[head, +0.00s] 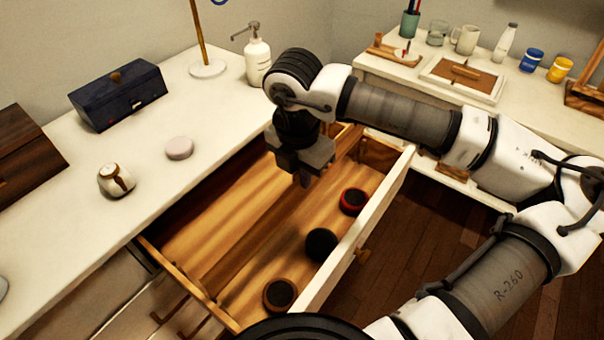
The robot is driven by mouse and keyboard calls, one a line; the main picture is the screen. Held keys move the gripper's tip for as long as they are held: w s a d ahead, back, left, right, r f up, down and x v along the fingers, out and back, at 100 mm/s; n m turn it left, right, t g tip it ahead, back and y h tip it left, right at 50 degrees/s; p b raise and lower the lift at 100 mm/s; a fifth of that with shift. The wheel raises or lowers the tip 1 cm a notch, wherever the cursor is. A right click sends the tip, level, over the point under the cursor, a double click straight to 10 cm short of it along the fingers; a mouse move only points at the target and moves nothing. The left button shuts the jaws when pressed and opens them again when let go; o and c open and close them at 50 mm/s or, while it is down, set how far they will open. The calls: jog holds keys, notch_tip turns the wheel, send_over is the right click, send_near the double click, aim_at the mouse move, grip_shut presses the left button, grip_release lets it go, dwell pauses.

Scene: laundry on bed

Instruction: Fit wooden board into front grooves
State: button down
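My gripper (303,180) points down over the open wooden drawer (195,232), towards its far right end. Its fingertips look close together, but the angle does not show whether they are shut or hold anything. A long darker strip runs lengthwise inside the drawer below my gripper; I cannot tell whether it is a wooden board, a divider or a shadow. The drawer has a pale front panel (372,225).
Three round dark items, one red-rimmed (353,201), one black (321,244) and one brown (280,294), lie along the drawer's front side. The white counter holds a navy box (118,97), a pink disc (180,148), a small jar (116,180) and a pump bottle (257,58).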

aim_at(298, 171)
jog(key=shift+f+b, duration=5.1)
jog(key=shift+b, duration=0.75)
jog(key=c, duration=1.5)
grip_release()
jog(key=shift+c, duration=0.2)
jog(key=r, duration=0.9)
jog(key=s+r, duration=0.1)
jog(key=r, duration=0.4)
jog(key=shift+a+p, duration=0.35)
jog(key=shift+p, duration=0.05)
jog(key=shift+f, duration=0.1)
